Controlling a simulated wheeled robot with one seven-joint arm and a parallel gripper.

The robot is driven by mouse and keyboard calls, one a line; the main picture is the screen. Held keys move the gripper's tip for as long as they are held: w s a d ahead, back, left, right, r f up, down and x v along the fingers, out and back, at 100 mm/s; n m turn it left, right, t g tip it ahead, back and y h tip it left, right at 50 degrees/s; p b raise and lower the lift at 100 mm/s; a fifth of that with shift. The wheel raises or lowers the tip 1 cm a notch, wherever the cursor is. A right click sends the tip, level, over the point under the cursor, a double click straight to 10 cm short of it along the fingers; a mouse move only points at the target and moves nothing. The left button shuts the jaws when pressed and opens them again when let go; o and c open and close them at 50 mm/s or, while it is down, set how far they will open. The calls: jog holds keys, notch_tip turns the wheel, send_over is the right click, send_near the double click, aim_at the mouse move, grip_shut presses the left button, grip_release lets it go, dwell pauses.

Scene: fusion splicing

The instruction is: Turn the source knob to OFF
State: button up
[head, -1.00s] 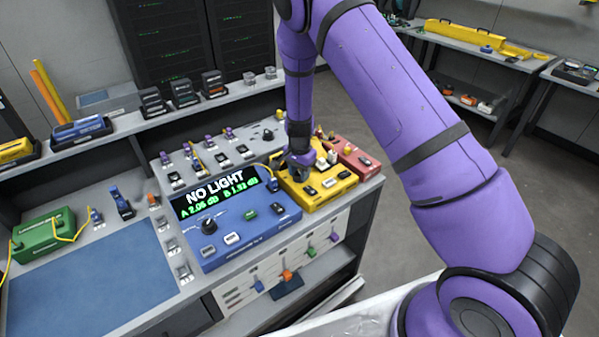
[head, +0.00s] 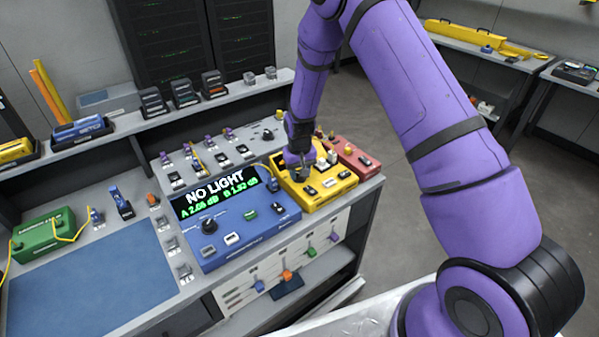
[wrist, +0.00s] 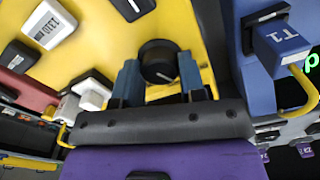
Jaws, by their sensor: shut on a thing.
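The yellow source box (head: 318,202) stands on the bench, right of the blue meter (head: 237,242), whose screen reads "NO LIGHT". The black round source knob (wrist: 157,56) is on the yellow box's top face in the wrist view. A pale pointer mark shows on the knob, towards its lower right there. My gripper (wrist: 158,76) has one blue-grey finger on each side of the knob and is shut on it. In the head view, my gripper (head: 303,174) is over the box's left part and hides the knob.
A red box (head: 352,158) stands close behind and right of the yellow one. A blue T1 block (wrist: 283,42) with a yellow cable is near the gripper in the wrist view. White buttons and connectors (wrist: 49,28) stand on the yellow box.

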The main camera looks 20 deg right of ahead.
jog(key=shift+n, duration=1.7)
jog(key=o, duration=0.9)
notch_tip(320, 180, up, 11)
jog(key=shift+f, duration=0.1)
